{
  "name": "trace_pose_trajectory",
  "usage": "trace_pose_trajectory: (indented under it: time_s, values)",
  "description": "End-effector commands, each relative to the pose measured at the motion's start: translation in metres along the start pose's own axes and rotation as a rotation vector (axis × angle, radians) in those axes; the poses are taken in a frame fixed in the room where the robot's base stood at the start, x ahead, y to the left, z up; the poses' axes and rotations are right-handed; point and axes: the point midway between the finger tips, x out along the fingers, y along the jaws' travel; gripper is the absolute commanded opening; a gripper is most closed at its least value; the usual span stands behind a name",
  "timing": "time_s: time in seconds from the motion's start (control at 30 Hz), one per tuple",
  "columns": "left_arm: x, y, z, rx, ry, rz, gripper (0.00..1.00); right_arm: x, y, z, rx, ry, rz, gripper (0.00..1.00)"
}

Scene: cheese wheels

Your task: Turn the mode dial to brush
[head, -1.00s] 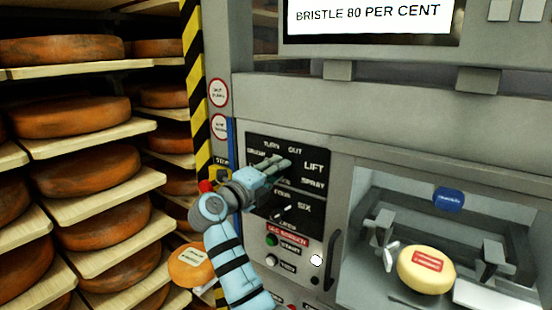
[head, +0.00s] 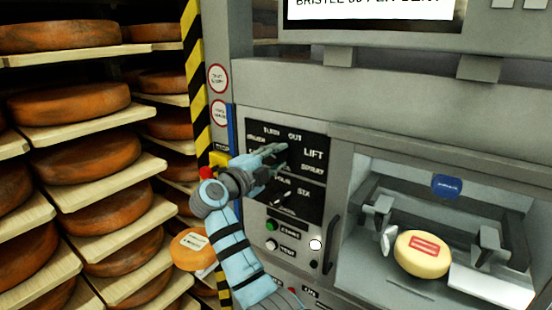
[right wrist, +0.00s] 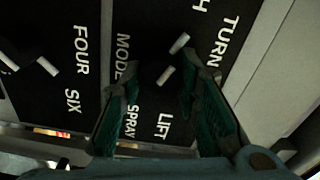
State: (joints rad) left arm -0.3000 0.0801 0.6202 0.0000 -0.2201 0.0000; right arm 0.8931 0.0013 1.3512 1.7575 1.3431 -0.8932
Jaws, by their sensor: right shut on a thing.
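The black dial panel (head: 315,190) is on the grey machine, with TURN, OUT, LIFT and SPRAY legible and a blurred word at upper left. My right gripper (head: 278,155) is at its upper dial and hides most of it. In the right wrist view the gripper (right wrist: 162,78) has its green fingers on both sides of the dark mode dial (right wrist: 165,76), beside the word MODE, shut on it. White marks show at the dial; which word it points to I cannot tell. My left gripper is not in view.
A lower dial (head: 279,199) sits close below my gripper. Buttons and a vertical handle (head: 331,243) are lower down. A pale cheese wheel (head: 423,255) lies in the open bay at right. Cheese shelves (head: 95,170) stand at left; an orange wheel (head: 192,249) is near my arm.

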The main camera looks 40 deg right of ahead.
Motion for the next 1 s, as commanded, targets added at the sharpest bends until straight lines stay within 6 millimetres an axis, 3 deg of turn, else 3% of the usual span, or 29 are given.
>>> trace_pose_trajectory:
  time_s: [0.17,0.2,0.3,0.67,0.77,1.0]
  values:
    - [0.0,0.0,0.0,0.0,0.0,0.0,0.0,0.0,0.001,0.0,0.0,0.0,0.003,0.02]
    - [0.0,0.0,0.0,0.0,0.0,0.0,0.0,0.0,0.001,0.0,0.0,0.0,0.003,0.34]
    - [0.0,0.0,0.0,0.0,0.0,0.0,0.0,0.0,0.001,0.0,0.0,0.0,0.002,0.49]
    - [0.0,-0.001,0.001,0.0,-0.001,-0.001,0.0,-0.006,0.001,0.001,0.002,-0.003,0.001,0.49]
    - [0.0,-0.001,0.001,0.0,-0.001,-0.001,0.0,-0.024,0.001,0.002,0.004,-0.005,0.003,0.49]
    - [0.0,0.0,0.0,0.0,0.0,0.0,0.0,-0.09,0.001,0.001,0.003,-0.005,0.004,0.49]
